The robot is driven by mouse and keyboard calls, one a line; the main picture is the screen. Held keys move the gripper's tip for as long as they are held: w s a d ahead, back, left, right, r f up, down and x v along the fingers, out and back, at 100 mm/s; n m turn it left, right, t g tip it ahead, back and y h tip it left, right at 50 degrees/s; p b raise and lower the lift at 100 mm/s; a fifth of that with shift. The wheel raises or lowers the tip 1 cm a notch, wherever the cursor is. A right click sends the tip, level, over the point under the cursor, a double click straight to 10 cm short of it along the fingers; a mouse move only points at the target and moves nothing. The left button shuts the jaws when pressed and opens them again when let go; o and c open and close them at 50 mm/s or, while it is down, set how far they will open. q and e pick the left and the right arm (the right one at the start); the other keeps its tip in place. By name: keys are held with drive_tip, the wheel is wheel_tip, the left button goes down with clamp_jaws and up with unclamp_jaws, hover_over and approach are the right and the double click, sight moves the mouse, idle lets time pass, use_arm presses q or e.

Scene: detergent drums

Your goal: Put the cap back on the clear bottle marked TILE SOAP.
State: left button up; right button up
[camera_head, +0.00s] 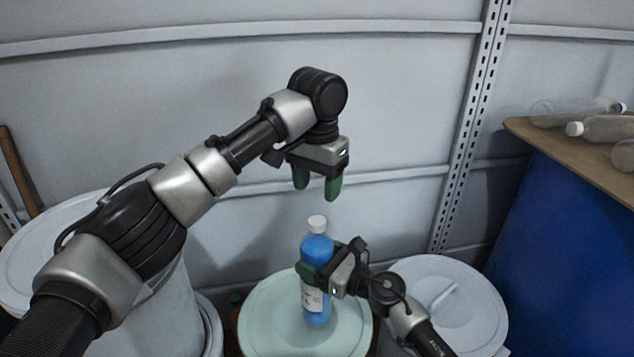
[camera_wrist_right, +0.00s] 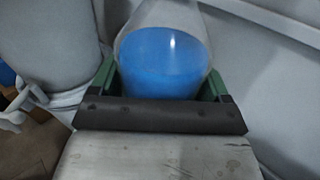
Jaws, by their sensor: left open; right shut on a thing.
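A clear bottle (camera_head: 316,247) with blue liquid stands upright at the pale green drum lid. Its label (camera_head: 312,298) is partly seen, and I cannot read it. A white cap (camera_head: 317,223) sits at the top of the bottle; I cannot tell whether it is screwed down. My right gripper (camera_head: 309,272) is shut around the bottle's middle. In the right wrist view the bottle (camera_wrist_right: 163,60) sits between the green fingers (camera_wrist_right: 164,88). My left gripper (camera_head: 316,190) is open and empty, pointing down a little above the cap.
The pale green drum lid (camera_head: 265,325) is under the bottle. A grey-white drum (camera_head: 470,300) stands at right and another (camera_head: 40,250) at left. Several clear bottles (camera_head: 600,128) lie on a brown board (camera_head: 560,150) over a blue drum (camera_head: 560,240).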

sight(317, 220)
use_arm(q)
drive_tip(key=shift+f, duration=4)
drive_tip(key=shift+c, duration=0.2)
drive_tip(key=c, duration=0.9)
drive_tip(key=o, duration=1.1)
drive_tip(key=shift+c, duration=0.2)
drive_tip(key=shift+r, duration=0.15)
wheel_tip(317, 220, up, 12)
